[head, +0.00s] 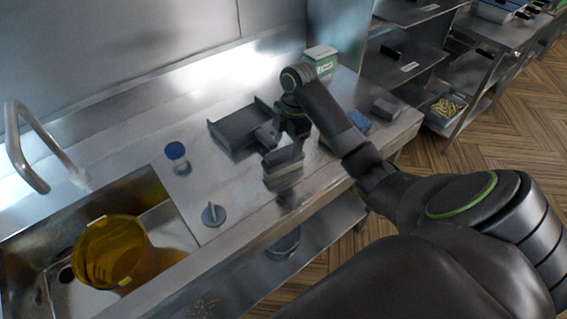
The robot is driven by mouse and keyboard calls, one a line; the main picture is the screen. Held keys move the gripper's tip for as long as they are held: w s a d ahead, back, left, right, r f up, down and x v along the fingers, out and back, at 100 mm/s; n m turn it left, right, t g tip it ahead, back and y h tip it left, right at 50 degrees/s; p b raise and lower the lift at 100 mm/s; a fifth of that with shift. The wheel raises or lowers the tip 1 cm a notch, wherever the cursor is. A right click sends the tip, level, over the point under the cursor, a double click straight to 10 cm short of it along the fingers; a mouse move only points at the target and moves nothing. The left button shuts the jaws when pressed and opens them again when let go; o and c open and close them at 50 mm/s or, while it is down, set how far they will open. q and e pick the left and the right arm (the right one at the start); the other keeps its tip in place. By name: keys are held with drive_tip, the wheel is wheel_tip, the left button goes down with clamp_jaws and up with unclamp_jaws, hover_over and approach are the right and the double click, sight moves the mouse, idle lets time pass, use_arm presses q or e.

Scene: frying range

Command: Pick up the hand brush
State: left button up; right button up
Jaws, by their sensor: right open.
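A dark grey hand brush (283,170), as far as I can tell, lies on the steel counter near its front edge, with a narrow part rising toward my gripper. My right gripper (290,136) points down just above and behind it, open. The fingertips overlap the brush's upper part in the picture, and I cannot tell whether they touch it. A dark dustpan (232,132) lies to the left of the gripper, its near end partly beside the fingers. My left gripper is out of view.
A blue sponge (359,121), a dark block (386,108) and a green-and-white box (321,58) are on the counter's right part. A blue-topped container (176,152) and a grey round item (212,214) stand left, near the sink holding a yellow bucket (108,252).

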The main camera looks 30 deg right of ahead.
sight(284, 150)
drive_tip(key=f+b, duration=0.1)
drive_tip(key=f, duration=0.1)
drive_tip(key=a+f+b, duration=0.1)
drive_tip(key=f, duration=0.1)
drive_tip(key=shift+w+f, duration=0.15)
drive_tip(key=shift+f, duration=0.1)
drive_tip(key=c, duration=1.1)
drive_tip(key=shift+r, duration=0.15)
drive_tip(key=shift+r+p, duration=0.4)
drive_tip(key=shift+r, duration=0.2)
wheel_tip(284, 150, up, 9)
drive_tip(key=p, duration=0.8)
drive_tip(key=shift+f, duration=0.1)
